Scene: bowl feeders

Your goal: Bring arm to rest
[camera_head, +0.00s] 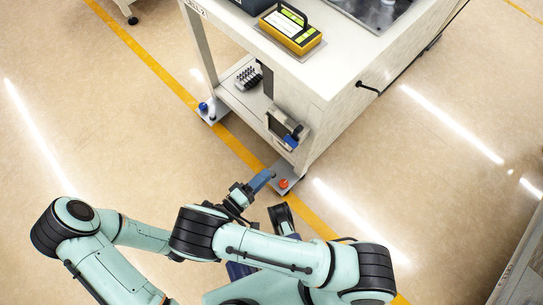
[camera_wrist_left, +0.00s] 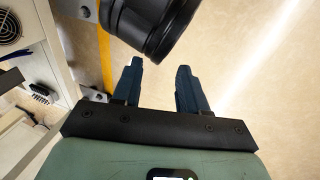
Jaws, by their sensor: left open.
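My left gripper (camera_wrist_left: 158,80) is open in the left wrist view, with two dark blue fingers apart and nothing visible between them. A black rounded part of my own body lies just beyond its fingertips.
A white bench (camera_head: 325,75) stands ahead, with a yellow handheld device (camera_head: 290,30) on its top. Its lower shelf (camera_head: 245,98) holds a dark ribbed part. An orange knob (camera_head: 283,183) is on its front foot. A yellow floor line (camera_head: 150,62) runs past. Open floor (camera_head: 430,180) lies right.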

